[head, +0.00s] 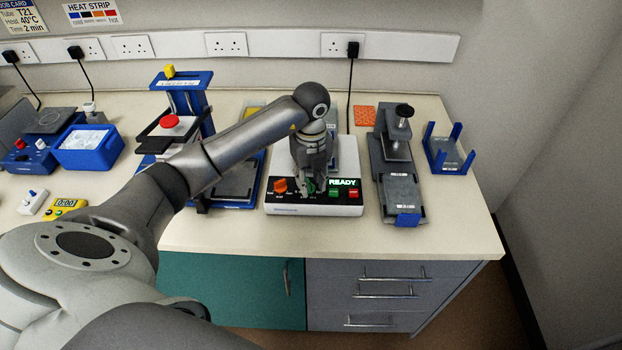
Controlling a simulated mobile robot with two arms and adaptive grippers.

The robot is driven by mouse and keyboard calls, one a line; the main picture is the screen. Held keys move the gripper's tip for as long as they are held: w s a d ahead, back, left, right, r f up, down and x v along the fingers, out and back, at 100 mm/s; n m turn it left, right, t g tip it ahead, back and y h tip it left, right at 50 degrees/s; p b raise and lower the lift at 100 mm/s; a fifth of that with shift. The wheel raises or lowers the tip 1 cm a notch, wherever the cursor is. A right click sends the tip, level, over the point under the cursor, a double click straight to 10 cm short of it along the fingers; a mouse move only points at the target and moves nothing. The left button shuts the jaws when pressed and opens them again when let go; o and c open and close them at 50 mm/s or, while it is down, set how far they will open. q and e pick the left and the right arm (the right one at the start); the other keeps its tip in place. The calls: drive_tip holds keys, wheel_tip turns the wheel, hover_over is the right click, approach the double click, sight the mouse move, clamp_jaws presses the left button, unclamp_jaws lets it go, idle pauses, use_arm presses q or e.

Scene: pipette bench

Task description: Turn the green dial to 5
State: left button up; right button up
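The green dial (309,187) is on the black front panel of a white instrument (315,209), right of an orange dial (280,185). A lit display (343,182) on the panel reads READY. My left gripper (313,181) points down at the green dial, its fingertips at or just above it, and covers part of it. Whether the fingers touch or grip the dial is too small to tell. The dial's pointer and scale numbers are not readable. My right gripper is not in view.
A green button (334,193) and a red button (353,193) sit right of the dial. A grey stand (402,185) is close on the right, and a blue-framed press (187,95) on the left. A blue rack (447,150) stands farther right. The bench front is clear.

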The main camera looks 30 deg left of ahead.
use_arm(q)
drive_tip(key=shift+f, duration=0.6)
clamp_jaws()
